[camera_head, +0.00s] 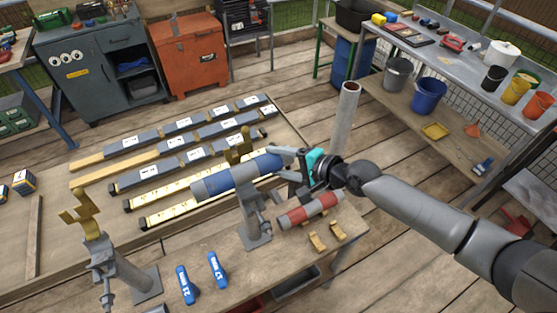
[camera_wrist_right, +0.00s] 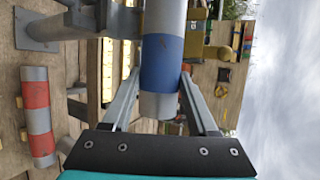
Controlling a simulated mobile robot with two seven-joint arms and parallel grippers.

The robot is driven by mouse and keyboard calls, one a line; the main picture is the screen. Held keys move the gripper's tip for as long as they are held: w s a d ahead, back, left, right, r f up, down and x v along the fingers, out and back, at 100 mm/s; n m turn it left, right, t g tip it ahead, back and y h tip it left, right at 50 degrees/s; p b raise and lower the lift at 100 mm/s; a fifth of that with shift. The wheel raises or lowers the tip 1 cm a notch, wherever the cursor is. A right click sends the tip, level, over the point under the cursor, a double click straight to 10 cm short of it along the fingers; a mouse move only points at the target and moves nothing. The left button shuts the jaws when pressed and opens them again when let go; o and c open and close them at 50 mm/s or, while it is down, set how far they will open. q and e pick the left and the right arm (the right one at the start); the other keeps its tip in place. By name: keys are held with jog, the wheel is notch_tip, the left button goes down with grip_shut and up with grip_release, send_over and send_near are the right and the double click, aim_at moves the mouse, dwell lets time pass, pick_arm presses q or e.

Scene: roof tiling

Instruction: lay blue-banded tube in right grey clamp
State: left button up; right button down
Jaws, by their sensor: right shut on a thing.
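The blue-banded tube (camera_head: 243,174) is grey with blue sections and lies roughly level over the right grey clamp (camera_head: 251,212), with a gold jaw (camera_head: 238,144) standing behind it. Whether the tube rests in the clamp or hovers just above it, I cannot tell. My right gripper (camera_head: 288,163) is shut on the tube near its right end. In the right wrist view the tube (camera_wrist_right: 162,62) runs between the two fingers (camera_wrist_right: 160,95), and its grey end points toward the palm. My left gripper is not in view.
A second stand with a gold clamp (camera_head: 82,215) is at the left. A red-banded tube (camera_head: 308,209), two gold pieces (camera_head: 327,237) and two blue-labelled pieces (camera_head: 202,278) lie on the wooden bench (camera_head: 240,285). A tall grey pipe (camera_head: 344,120) stands behind my right gripper.

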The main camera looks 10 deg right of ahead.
jog(key=shift+f+b, duration=2.3)
jog(key=shift+f, duration=0.3)
jog(key=shift+c, duration=2.2)
grip_release()
jog(key=o, duration=0.3)
jog(key=shift+o, duration=0.2)
jog(key=v, duration=1.5)
